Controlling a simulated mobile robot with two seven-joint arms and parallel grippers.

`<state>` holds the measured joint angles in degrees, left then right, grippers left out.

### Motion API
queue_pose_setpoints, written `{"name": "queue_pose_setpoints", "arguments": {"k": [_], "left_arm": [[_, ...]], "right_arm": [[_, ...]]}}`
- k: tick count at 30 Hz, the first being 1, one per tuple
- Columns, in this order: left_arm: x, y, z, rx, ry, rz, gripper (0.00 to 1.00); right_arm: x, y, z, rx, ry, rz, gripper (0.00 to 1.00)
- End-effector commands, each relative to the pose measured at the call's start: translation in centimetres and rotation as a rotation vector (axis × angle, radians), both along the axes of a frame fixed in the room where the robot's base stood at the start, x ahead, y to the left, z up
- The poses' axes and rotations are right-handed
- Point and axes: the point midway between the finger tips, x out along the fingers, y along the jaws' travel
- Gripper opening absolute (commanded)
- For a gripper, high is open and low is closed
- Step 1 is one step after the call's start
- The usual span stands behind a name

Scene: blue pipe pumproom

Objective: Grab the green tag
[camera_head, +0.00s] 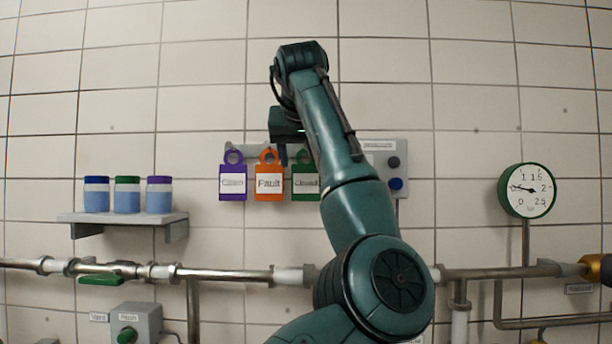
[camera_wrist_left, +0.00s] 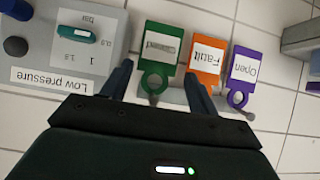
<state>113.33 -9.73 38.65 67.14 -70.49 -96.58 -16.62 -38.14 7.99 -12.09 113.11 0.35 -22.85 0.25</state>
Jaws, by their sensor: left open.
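The green tag (camera_head: 304,184) hangs on the wall at the right end of a row of tags, partly hidden by my left arm in the head view. In the left wrist view, which is upside down, the green tag (camera_wrist_left: 164,40) shows a white label, with its ring lower down. My left gripper (camera_wrist_left: 158,75) is open, its fingers on either side of the green tag's ring. One finger is to the left of it, the other is near the orange tag. In the head view the left gripper (camera_head: 283,155) is just above the orange and green tags. My right gripper is not in view.
An orange "Fault" tag (camera_head: 269,184) and a purple "Open" tag (camera_head: 233,184) hang beside the green one. A grey panel (camera_wrist_left: 85,50) marked "Low pressure" is close by. A shelf (camera_head: 122,217) with jars, pipes (camera_head: 225,275) and a round gauge (camera_head: 526,190) are farther off.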

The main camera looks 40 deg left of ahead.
Motion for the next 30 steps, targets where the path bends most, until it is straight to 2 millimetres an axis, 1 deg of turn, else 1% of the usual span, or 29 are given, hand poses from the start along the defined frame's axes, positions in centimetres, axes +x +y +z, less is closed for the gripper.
{"name": "queue_pose_setpoints", "arguments": {"k": [6,11,20,30], "left_arm": [[1.8,1.2,-1.7,-0.004,0.002,0.0,0.6],[3.0,2.3,-2.9,-0.001,0.003,-0.001,0.6],[3.3,2.5,-3.2,0.0,0.001,-0.001,0.6],[3.3,2.5,-3.2,0.0,0.001,-0.001,0.32]], "right_arm": [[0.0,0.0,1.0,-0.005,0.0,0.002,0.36],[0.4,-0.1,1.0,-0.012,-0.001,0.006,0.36],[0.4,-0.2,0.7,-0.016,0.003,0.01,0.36],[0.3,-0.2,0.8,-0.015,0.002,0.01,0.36]]}}
